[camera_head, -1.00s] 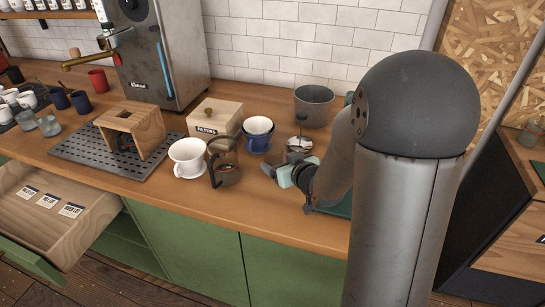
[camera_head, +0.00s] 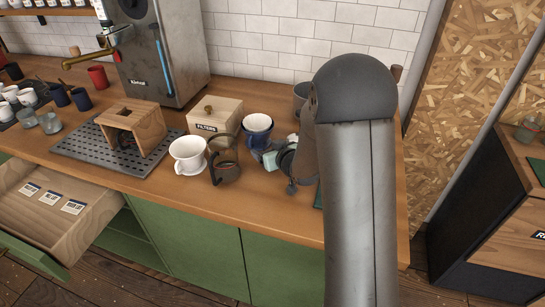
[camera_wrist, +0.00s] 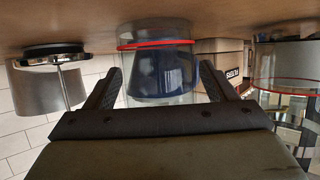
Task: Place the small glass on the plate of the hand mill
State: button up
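My gripper (camera_head: 264,156) is low over the counter, in front of the blue-and-white cup (camera_head: 257,129). In the wrist view, which appears upside down, my fingers (camera_wrist: 160,72) are spread apart. A clear glass with a red line (camera_wrist: 155,43) shows between them, with a dark blue cup (camera_wrist: 163,72) visible through it. I cannot tell whether the fingers touch the glass. The head view does not show this glass clearly. At left in the wrist view is a round black-and-chrome base with a thin rod (camera_wrist: 52,54). I cannot tell whether it belongs to the hand mill.
A glass carafe with a dark handle (camera_head: 222,162) and a white cup (camera_head: 188,155) stand left of my gripper. Behind are the filters box (camera_head: 214,117) and a grey pot (camera_head: 300,94). A wooden stand (camera_head: 148,128) is further left. A drawer (camera_head: 65,195) is open below.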

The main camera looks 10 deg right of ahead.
jog(key=c, duration=0.9)
jog(key=shift+c, duration=0.6)
jog(key=shift+r, duration=0.15)
